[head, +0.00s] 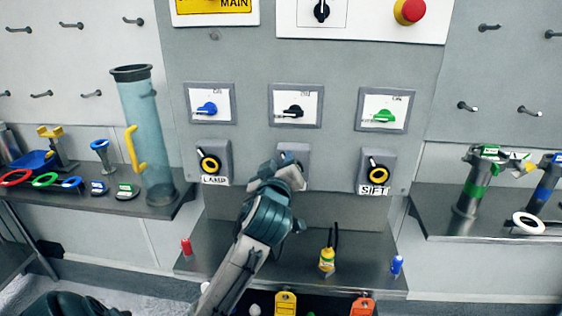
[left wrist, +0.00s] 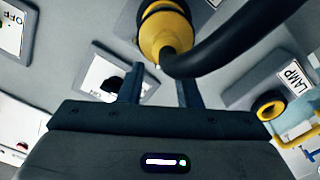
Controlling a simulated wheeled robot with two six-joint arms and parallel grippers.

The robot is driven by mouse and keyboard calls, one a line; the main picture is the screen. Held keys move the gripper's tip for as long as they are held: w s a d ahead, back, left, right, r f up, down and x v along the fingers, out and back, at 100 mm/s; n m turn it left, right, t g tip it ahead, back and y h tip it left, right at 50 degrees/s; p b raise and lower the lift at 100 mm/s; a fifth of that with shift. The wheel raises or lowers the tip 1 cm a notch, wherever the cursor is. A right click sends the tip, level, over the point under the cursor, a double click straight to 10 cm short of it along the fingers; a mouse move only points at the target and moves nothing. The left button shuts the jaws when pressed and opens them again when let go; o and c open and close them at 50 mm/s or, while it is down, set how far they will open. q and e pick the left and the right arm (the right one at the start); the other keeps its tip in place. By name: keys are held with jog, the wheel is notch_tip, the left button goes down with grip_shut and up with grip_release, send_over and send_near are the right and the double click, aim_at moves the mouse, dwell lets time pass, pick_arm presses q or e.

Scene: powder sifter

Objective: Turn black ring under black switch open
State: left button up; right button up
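The black switch (head: 293,111) is on a white plate in the middle of the panel's row of three. It also shows in the left wrist view (left wrist: 112,84). My left gripper (head: 287,160) is at the grey plate (head: 300,152) below it and hides the middle ring in the head view. In the left wrist view, my left gripper (left wrist: 160,88) has its fingers apart. A yellow and black round fitting (left wrist: 165,32) lies just beyond the fingertips, with a dark curved bar across it. I cannot tell whether the fingers touch it. My right gripper is not in view.
The lamp knob (head: 210,163) is to the left and the sift knob (head: 376,168) to the right. A blue switch (head: 207,108) and a green switch (head: 384,115) flank the black one. A yellow bottle-like item (head: 327,261) stands on the shelf below.

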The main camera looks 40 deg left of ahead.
pick_arm(q)
jog(key=p+v, duration=0.7)
jog(key=v, duration=0.2)
jog(key=shift+s+f, duration=0.1)
jog(key=shift+s, duration=0.05)
dwell(0.5)
